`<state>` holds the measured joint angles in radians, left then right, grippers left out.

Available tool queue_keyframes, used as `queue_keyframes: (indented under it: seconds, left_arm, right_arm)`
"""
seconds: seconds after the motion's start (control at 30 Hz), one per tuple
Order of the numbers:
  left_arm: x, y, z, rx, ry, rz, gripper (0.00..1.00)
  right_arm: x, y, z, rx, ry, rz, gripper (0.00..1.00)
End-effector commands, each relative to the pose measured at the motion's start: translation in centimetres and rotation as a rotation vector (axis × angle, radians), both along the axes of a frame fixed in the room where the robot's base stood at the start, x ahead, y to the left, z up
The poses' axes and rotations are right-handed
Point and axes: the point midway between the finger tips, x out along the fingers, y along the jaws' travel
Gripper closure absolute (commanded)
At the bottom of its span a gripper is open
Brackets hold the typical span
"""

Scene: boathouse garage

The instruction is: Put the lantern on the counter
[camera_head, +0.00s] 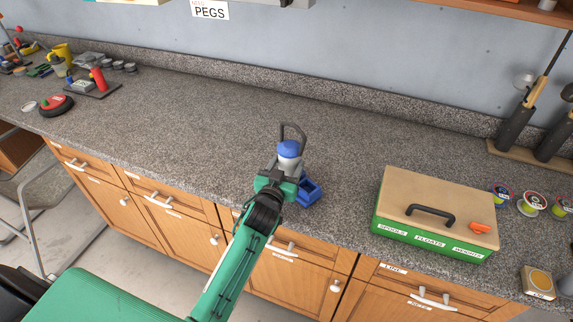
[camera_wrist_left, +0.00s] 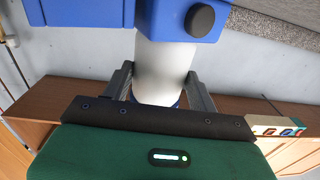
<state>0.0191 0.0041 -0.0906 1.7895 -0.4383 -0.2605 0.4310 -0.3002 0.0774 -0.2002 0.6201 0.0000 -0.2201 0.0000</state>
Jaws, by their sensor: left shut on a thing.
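The lantern (camera_head: 289,150) has a blue cap, a white body, a blue base and a dark handle on top. In the head view it is upright over the front part of the grey speckled counter (camera_head: 215,125). I cannot tell whether its base touches the counter. My left gripper (camera_head: 283,175) is shut on the lantern. My right gripper is in neither view.
A green box (camera_head: 430,240) with a tan lid and black handle stands right of the lantern. Several spools (camera_head: 532,204) and a small box (camera_head: 538,283) are further right. A red reel (camera_head: 57,106) is far left. The counter between is clear.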

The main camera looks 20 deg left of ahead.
Motion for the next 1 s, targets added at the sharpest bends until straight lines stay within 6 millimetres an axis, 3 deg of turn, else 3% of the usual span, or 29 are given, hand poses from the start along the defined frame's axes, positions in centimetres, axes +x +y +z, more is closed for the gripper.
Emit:
queue_keyframes:
  seconds: [0.63, 0.67, 0.77, 1.0]
  left_arm:
    - [0.02, -0.02, -0.37, -0.001, -0.003, 0.000, 0.78]
    - [0.02, -0.02, -0.30, -0.001, -0.003, 0.000, 0.35]
    - [0.02, -0.02, -0.32, -0.001, -0.002, 0.000, 0.16]
    - [-0.02, 0.00, -0.54, -0.001, 0.002, 0.000, 0.16]
  right_arm:
    - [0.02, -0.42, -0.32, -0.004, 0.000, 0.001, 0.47]
    - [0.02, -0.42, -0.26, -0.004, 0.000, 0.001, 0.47]
    - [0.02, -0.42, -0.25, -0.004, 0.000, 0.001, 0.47]
    - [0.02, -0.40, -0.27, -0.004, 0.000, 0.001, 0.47]
